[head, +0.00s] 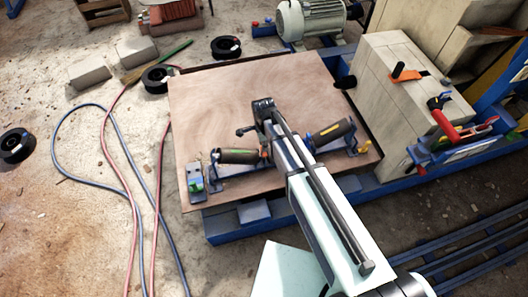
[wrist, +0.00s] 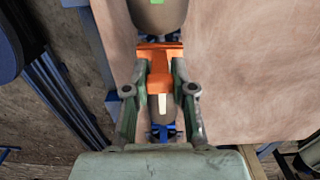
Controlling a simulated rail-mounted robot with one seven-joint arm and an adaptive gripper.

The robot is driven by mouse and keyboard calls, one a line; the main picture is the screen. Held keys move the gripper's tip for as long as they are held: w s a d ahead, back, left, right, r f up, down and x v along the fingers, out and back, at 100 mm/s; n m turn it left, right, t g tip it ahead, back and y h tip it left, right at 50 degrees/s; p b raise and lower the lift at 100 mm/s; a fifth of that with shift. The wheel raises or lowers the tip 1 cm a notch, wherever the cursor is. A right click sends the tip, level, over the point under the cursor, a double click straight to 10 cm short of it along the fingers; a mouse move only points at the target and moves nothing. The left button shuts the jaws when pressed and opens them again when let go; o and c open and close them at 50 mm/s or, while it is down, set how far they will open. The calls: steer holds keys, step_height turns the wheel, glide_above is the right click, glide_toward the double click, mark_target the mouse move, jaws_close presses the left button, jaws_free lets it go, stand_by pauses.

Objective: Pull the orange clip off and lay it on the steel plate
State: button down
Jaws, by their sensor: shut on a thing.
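The orange clip (wrist: 158,58) shows in the wrist view, between the two fingers of my gripper (wrist: 160,82). My gripper is shut on it. A tan cylinder (wrist: 158,14) with a green mark lies just beyond the clip, and more of the cylinder shows below it; I cannot tell whether the clip still touches it. In the head view my arm's end hides most of the clip. The broad, brownish plate (head: 225,100) lies flat below; it also fills the right of the wrist view (wrist: 245,70).
Dark cylinders (head: 331,134) sit in blue brackets near the plate's front edge. A small blue-green block (head: 196,178) stands at its front left corner. The plate's back half is clear. A pale block (head: 385,95) with clamps stands to the right; hoses (head: 128,190) lie left.

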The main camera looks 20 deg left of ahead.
steer(key=shift+r+p, duration=0.95)
steer(key=shift+r, duration=0.8)
